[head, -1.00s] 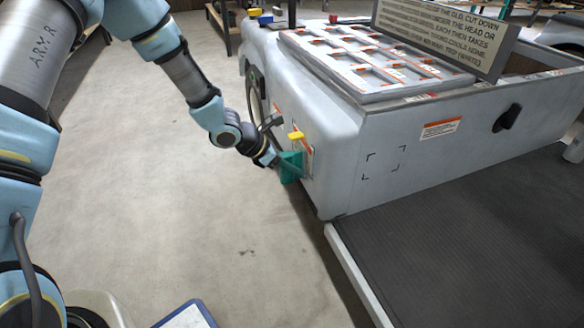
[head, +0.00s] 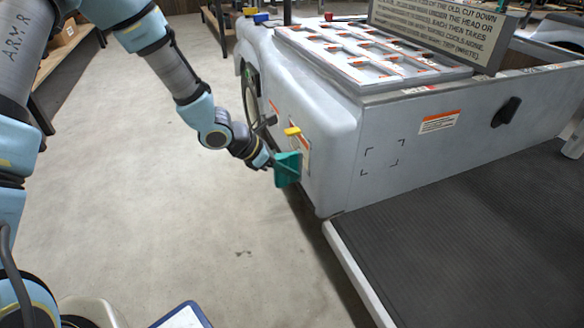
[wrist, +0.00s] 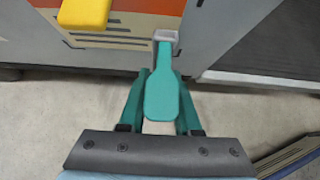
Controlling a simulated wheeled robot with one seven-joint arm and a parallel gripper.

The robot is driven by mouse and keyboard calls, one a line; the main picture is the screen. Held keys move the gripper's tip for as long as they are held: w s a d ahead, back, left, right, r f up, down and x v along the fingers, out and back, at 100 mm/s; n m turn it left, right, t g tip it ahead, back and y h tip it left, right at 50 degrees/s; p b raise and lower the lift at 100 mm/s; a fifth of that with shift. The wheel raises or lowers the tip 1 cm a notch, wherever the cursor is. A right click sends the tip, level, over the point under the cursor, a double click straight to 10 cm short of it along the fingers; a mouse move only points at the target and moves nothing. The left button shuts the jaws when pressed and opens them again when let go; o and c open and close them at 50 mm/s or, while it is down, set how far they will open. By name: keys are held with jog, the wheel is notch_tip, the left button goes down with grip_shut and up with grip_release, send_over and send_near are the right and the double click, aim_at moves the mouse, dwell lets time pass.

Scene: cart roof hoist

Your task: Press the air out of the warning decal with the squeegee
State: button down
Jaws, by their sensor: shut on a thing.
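My gripper (wrist: 162,78) has teal fingers and is shut on a teal squeegee (wrist: 161,95) with a grey head. The squeegee points at the cart's side panel. Its head overlaps the lower right part of the orange and white warning decal (wrist: 118,36) in the wrist view; I cannot tell whether it touches. In the head view, my gripper (head: 279,165) is beside the cart's rounded corner, and the decal (head: 304,153) is partly hidden behind it. A yellow piece (head: 292,131) sits at the decal's upper part and also shows in the wrist view (wrist: 84,13).
The pale grey cart (head: 338,150) has a tray of decals (head: 375,58) and a sign board (head: 435,30) on top. A dark ribbed mat (head: 470,225) lies at right.

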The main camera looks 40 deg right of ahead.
aim_at(275, 179)
jog(key=shift+w+a, duration=0.35)
jog(key=shift+a, duration=0.6)
jog(key=shift+w+a, duration=0.35)
jog(key=shift+a, duration=0.55)
jog(key=shift+w+a, duration=0.35)
jog(key=shift+a, duration=0.6)
jog(key=shift+w, duration=0.1)
jog(key=w+a+r+n+t, duration=0.2)
jog(key=w+a+n+t, duration=0.7)
jog(key=w+a, duration=1.2)
jog(key=w+a+r+n+t+y, duration=0.1)
jog(key=a+r+n+y, duration=0.15)
jog(key=a, duration=0.55)
jog(key=w+a+r+n+t+y, duration=0.15)
jog(key=a+n, duration=0.25)
jog(key=a, duration=0.4)
jog(key=w+a+r+n+y, duration=0.1)
jog(key=a+r+n+y, duration=0.15)
jog(key=a, duration=0.55)
notch_tip(275, 179, up, 37)
jog(key=p, duration=3.6)
jog(key=shift+s+f+n+h, duration=0.2)
jog(key=shift+n+h, duration=0.15)
jog(key=shift+n, duration=0.05)
